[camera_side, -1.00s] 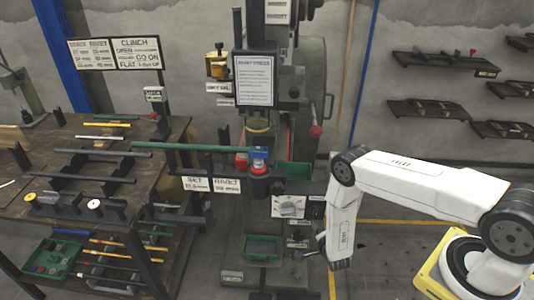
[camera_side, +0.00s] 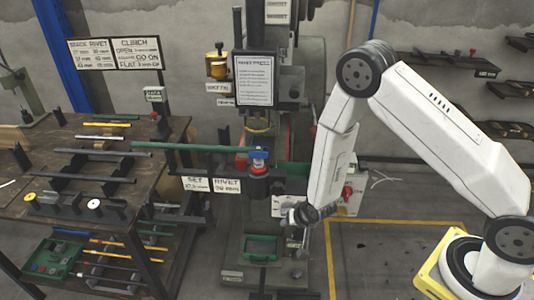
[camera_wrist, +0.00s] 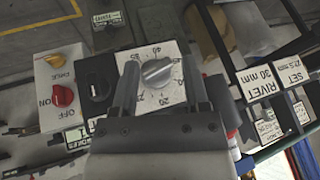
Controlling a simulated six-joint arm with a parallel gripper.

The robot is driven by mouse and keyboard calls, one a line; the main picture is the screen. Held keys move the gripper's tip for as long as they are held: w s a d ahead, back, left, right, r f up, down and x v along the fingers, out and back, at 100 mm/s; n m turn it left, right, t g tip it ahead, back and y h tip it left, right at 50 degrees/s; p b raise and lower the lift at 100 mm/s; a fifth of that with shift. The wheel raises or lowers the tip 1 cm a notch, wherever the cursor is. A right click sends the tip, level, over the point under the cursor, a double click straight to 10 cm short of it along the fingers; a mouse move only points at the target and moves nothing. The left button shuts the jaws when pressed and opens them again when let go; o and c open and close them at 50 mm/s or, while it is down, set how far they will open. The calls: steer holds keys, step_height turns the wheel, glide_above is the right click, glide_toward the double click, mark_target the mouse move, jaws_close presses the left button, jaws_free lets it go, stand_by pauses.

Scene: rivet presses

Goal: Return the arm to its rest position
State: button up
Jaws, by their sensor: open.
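My arm is bent with its elbow raised at the right in the side view. My gripper (camera_wrist: 160,72) is open and empty in the wrist view, its two dark fingers on either side of the grey dial knob (camera_wrist: 157,72) in that picture. I cannot tell whether they touch it. In the side view my wrist end (camera_side: 303,214) is in front of the press's control panel, to the right of the press, and hides part of it. The fingers are too small to make out there.
The rivet press (camera_side: 258,185) stands in the middle with a long green bar (camera_side: 195,150) reaching into it from the left bench (camera_side: 150,185). Floor right of the press looks clear.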

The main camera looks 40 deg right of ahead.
steer(key=s+d+r+n+g, duration=0.1)
steer(key=s+r+n, duration=0.1)
steer(key=s+r, duration=0.2)
steer(key=s+d+r+n+g, duration=0.1)
steer(key=s+r, duration=0.3)
steer(key=r, duration=0.7)
steer(key=s+d+r+n+g, duration=0.1)
steer(key=s+r+n, duration=0.3)
steer(key=r, duration=0.3)
steer(key=shift+s+d+r+g+y, duration=0.15)
steer(key=shift+s+g+y, duration=0.15)
steer(key=shift+s, duration=0.1)
